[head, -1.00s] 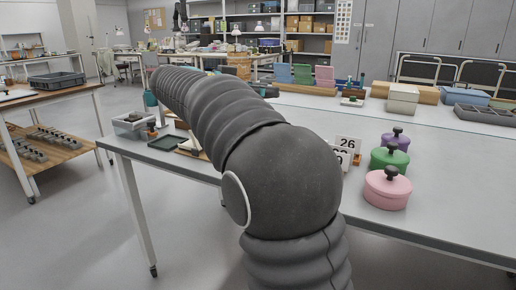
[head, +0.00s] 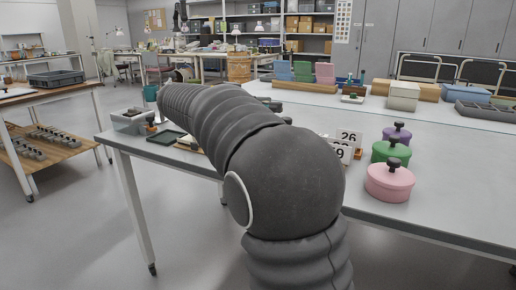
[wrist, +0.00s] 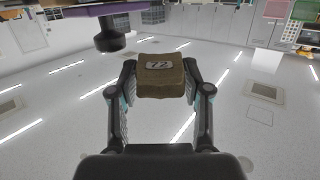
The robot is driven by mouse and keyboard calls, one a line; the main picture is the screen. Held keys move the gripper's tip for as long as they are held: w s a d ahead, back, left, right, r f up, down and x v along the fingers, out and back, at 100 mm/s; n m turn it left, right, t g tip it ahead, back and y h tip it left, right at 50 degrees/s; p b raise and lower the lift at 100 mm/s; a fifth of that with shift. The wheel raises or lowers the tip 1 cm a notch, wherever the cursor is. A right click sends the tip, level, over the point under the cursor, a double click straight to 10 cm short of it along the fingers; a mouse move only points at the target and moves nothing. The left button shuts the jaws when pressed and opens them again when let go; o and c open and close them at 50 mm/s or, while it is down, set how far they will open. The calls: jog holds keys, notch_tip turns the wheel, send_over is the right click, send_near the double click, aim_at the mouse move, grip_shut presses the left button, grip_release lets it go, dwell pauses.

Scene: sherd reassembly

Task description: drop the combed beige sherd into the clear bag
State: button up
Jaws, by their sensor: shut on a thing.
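My gripper (wrist: 160,88) shows in the wrist view, shut on a brownish beige piece (wrist: 161,84) with a pale number label on its face. It appears to be the combed beige sherd, though no combing can be made out. The piece sits between both fingertips, clear of any surface. In the head view my arm hides the gripper and the sherd. I cannot make out a clear bag in either view.
Pink (head: 389,183), green (head: 391,153) and purple (head: 397,134) lidded pots stand on the table at right, beside number cards (head: 346,146). A clear box (head: 130,122) and a dark tray (head: 166,137) are at the table's left end. The right tabletop has free room.

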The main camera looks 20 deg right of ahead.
jog(key=o, duration=1.2)
jog(key=shift+o, duration=0.2)
jog(key=shift+a, duration=0.1)
jog(key=a+r, duration=0.2)
jog(key=a, duration=0.9)
jog(key=shift+a, duration=0.35)
jog(key=shift+s+f, duration=0.1)
jog(key=s+d+f+n+t+y+p, duration=0.2)
jog(key=s+d+f+n+y, duration=0.2)
jog(key=s+f+n+y, duration=0.7)
jog(key=s+a+f+n+t+y, duration=0.1)
jog(key=s+a+f+n+y, duration=0.1)
jog(key=s+f, duration=0.4)
jog(key=s+a+f+n+t+y, duration=0.2)
jog(key=s+a+f+n, duration=0.3)
jog(key=s, duration=0.6)
jog(key=shift+a+f+t+y+p, duration=0.3)
jog(key=shift+a+f+y+p, duration=0.15)
jog(key=shift+a+f+y, duration=0.4)
